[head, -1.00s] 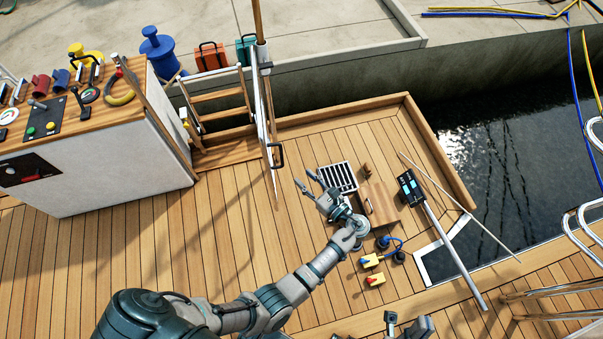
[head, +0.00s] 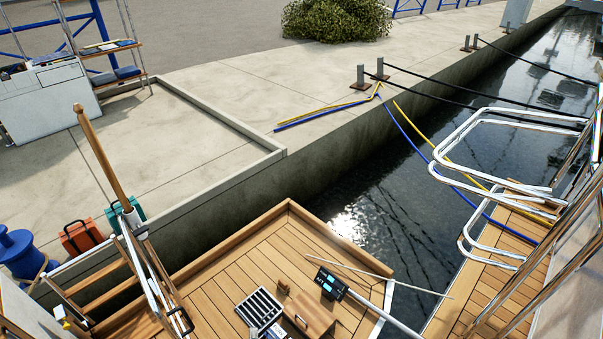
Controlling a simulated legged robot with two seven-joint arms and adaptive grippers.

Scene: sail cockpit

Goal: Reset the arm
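Neither of my arms nor my grippers show in the head view now. The wooden cockpit deck (head: 236,279) fills the bottom middle. On it lie a slatted grate (head: 260,308), a small wooden box or hatch (head: 311,314) and a dark device with a lit display (head: 331,284) on a pale pole (head: 380,318). A thin rod (head: 377,274) lies across the deck's right edge. Whatever is nearer to me on the deck is cut off by the bottom edge.
Wooden steps (head: 106,288) with rails stand at left beside a blue bollard (head: 20,252). Water (head: 400,190) lies beyond the deck. Chrome rails (head: 480,150) stand at right. The concrete quay (head: 220,110) runs behind, with yellow and blue hoses (head: 325,114).

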